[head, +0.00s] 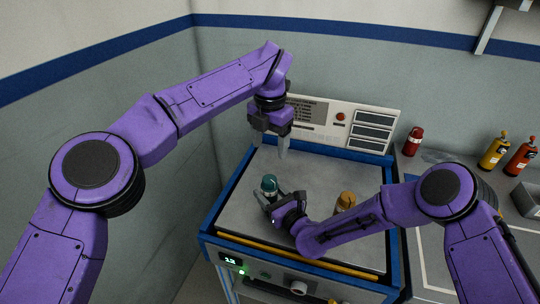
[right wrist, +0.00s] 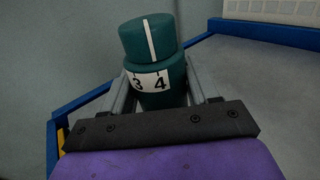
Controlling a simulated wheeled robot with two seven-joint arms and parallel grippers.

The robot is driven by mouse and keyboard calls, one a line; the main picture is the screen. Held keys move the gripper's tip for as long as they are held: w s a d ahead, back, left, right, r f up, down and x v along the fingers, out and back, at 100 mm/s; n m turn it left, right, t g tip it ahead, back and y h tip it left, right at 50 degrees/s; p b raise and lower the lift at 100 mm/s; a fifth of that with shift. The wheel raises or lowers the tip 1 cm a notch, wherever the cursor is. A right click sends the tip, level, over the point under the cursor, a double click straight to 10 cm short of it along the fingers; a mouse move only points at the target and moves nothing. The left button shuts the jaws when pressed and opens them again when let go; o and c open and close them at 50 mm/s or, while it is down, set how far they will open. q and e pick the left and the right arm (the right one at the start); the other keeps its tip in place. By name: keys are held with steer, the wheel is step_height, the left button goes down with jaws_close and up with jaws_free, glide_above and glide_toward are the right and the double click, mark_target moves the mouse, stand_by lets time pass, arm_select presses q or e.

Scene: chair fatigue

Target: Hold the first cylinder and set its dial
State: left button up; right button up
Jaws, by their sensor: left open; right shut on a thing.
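A teal cylinder (head: 269,184) stands on the grey top of the blue-framed test bench (head: 320,172), toward its left side. My right gripper (head: 272,202) is shut on it; the right wrist view shows the fingers on both sides of its lower body (right wrist: 160,88). Its round dial (right wrist: 148,38) has a white line, and the white band below reads 3 and 4. The line points down near the gap between them, closer to 4. My left gripper (head: 271,146) is open and empty, pointing down above and behind the teal cylinder.
A tan cylinder (head: 345,200) stands behind my right forearm, partly hidden. A red cylinder (head: 413,141), a yellow bottle (head: 493,152) and an orange bottle (head: 520,158) stand on the right counter. A green display (head: 231,261) glows in front.

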steer(key=o, duration=1.4)
